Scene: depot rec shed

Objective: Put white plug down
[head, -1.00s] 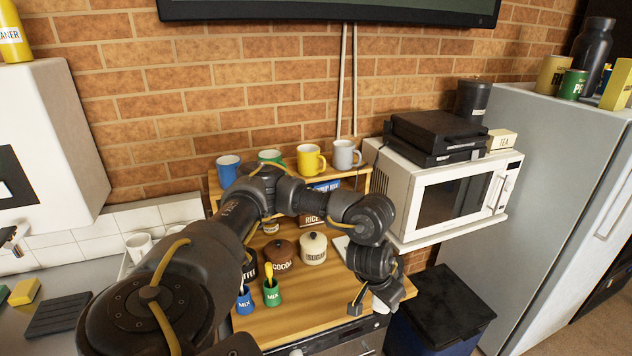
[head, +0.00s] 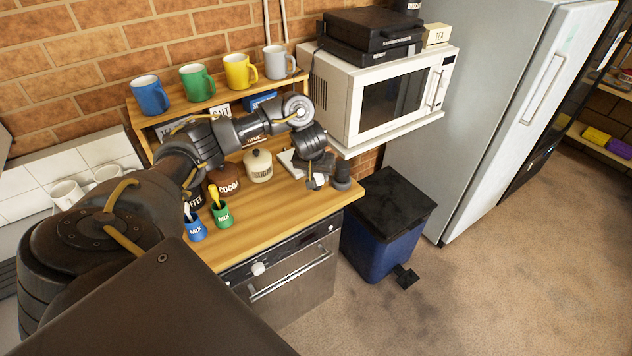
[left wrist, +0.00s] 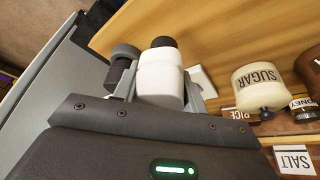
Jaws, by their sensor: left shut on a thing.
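The white plug (left wrist: 160,78) is a rounded white body with a dark end, between the fingers of my left gripper in the left wrist view. My left gripper (head: 317,183) is shut on it. In the head view the gripper is low over the right end of the wooden counter (head: 285,208), and only a small pale part of the plug shows. A dark cylinder (head: 342,178) stands right beside the gripper; it also shows in the left wrist view (left wrist: 124,58). I cannot tell whether the plug touches the counter. My right gripper is not in view.
The sugar jar (head: 259,166), cocoa jar (head: 224,181) and green mix cup (head: 222,216) stand left of the gripper. The microwave (head: 385,85) is behind on the right. A blue bin (head: 385,245) stands beyond the counter's right end. The counter front is clear.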

